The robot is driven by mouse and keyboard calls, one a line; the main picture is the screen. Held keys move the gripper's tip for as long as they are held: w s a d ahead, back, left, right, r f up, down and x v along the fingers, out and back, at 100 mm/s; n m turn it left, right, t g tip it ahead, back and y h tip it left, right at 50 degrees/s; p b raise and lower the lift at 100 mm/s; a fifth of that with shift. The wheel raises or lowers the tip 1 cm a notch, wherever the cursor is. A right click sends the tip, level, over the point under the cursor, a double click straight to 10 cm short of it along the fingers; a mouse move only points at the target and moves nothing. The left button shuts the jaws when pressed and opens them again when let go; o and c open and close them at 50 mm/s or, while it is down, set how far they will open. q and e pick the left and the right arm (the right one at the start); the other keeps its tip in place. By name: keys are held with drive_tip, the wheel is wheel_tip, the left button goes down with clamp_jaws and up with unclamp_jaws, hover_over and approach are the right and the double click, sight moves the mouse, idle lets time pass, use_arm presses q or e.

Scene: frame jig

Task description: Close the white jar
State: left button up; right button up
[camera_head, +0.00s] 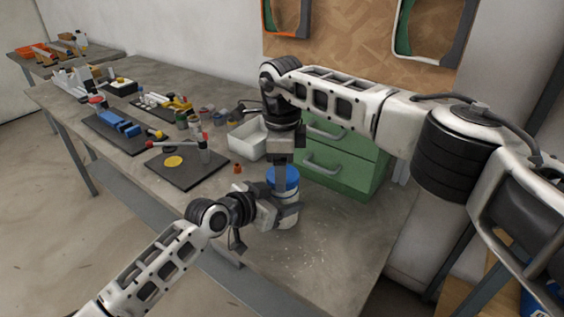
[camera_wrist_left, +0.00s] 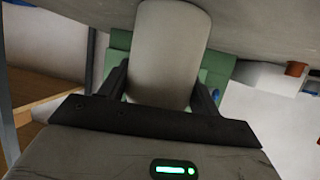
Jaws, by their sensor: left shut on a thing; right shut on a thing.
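The white jar (camera_head: 288,222) stands upright near the table's front edge, partly hidden by my left gripper. My left gripper (camera_head: 285,212) comes in from the left and is shut around the jar's body. In the left wrist view the pale jar (camera_wrist_left: 171,55) sits between the two dark fingers of this gripper (camera_wrist_left: 162,95). A blue lid (camera_head: 273,178) is at the top of the jar. My right gripper (camera_head: 284,181) reaches down from above and is shut on the lid. I cannot tell whether the lid is fully seated, as the fingers cover part of it.
A green drawer cabinet (camera_head: 345,158) stands close behind the jar. A white bin (camera_head: 247,139) and a small orange-brown pot (camera_head: 238,168) are to its left. A dark board (camera_head: 186,172) with a yellow disc lies farther left. The table's front right is clear.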

drive_tip(key=shift+f, duration=0.7)
idle(0.5)
use_arm(q)
clamp_jaws()
use_arm(e)
drive_tip(key=o, duration=0.9)
drive_tip(key=shift+r, duration=2.3)
drive_tip(key=shift+n, duration=0.3)
drive_tip(key=shift+c, duration=0.2)
